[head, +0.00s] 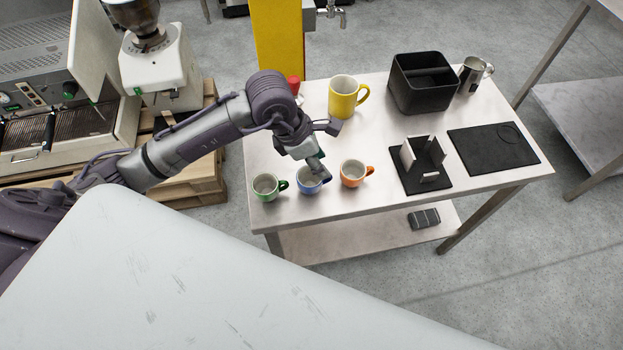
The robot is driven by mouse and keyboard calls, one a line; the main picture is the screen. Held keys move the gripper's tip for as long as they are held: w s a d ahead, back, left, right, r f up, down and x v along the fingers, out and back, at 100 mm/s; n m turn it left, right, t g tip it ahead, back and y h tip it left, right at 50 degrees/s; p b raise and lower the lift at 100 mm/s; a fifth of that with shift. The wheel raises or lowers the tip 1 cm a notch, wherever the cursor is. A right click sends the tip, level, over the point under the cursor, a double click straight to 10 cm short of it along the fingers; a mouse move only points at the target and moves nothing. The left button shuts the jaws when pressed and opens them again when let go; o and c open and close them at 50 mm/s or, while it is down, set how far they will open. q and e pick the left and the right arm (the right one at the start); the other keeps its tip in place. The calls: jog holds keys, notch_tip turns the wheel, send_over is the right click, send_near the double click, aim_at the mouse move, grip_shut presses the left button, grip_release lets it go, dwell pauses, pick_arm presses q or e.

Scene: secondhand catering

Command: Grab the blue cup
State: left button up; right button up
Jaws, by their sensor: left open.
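The blue cup (308,185) stands upright on the steel table (390,200), between a green cup (266,187) on its left and an orange cup (352,174) on its right. My left gripper (318,168) is open, directly over the blue cup from above. A fingertip overlaps the cup's rim and opening in the head view; I cannot tell whether it touches. My right gripper is not in view.
A yellow mug (344,98), a red item (293,85), a black bin (421,85), a steel pitcher (471,76), a black holder (421,170) and a black mat (493,148) share the table. A grinder (158,65) and espresso machine (60,90) stand left.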

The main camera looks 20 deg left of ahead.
aim_at(315, 182)
pick_arm(q)
jog(key=x, duration=0.6)
jog(key=shift+w+d+f, duration=0.1)
jog(key=shift+d+f, duration=0.1)
jog(key=shift+f, duration=0.15)
grip_shut()
